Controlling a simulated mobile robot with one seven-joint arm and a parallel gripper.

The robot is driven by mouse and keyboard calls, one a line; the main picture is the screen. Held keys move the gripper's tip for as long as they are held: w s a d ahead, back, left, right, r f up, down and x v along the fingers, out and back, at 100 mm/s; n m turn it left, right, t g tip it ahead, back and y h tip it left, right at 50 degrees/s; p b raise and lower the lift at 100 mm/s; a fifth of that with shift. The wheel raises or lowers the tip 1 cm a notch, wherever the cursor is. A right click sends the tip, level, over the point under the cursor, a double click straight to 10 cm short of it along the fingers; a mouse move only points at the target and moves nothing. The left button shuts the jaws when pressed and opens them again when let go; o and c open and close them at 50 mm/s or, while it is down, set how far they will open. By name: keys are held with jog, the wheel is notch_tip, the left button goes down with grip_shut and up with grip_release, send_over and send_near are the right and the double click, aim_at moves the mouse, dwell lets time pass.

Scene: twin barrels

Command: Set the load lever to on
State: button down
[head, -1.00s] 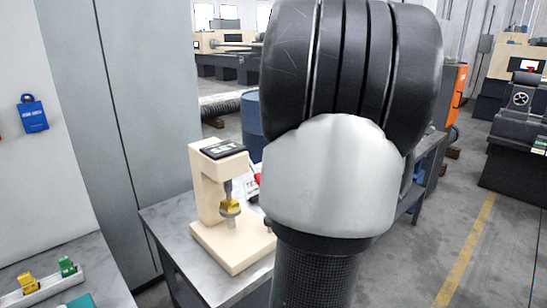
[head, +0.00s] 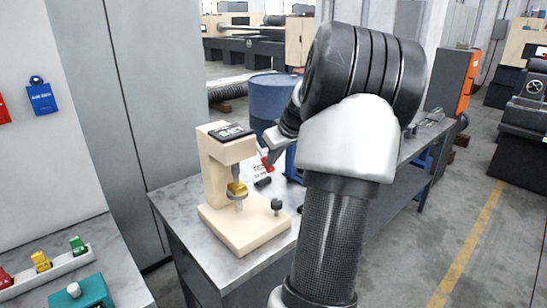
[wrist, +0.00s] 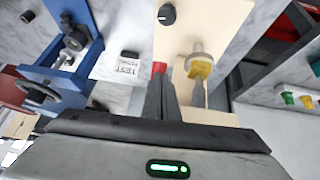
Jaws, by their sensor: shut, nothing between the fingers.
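A beige bench tester (head: 213,172) stands on the grey worktop, with a dark display on top and a yellow-and-metal tip over its base. It also shows in the wrist view (wrist: 222,20). A small red part, seemingly the load lever's end (head: 267,163), is at the tester's right side. In the wrist view this red end (wrist: 159,67) shows just beyond my fingertips; the rest of the lever is hidden. My gripper (head: 270,152) is shut and empty, its fingers close to the red part (wrist: 160,82). I cannot tell whether they touch.
A black knob (head: 277,204) sits on the tester's base. A white label card (wrist: 128,67) and a blue machine with a handwheel (wrist: 75,45) are beside it. A blue barrel (head: 272,95) stands behind. A rack with coloured blocks (head: 45,268) is at the lower left.

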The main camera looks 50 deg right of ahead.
aim_at(270, 168)
jog(key=shift+w+f+b, duration=0.2)
jog(key=shift+f+b, duration=0.4)
jog(key=shift+b, duration=0.05)
jog(key=shift+w+f+b, duration=0.15)
jog(key=shift+f+b, duration=0.45)
jog(key=shift+w+f, duration=0.25)
jog(key=shift+f, duration=0.1)
jog(key=shift+r, duration=0.15)
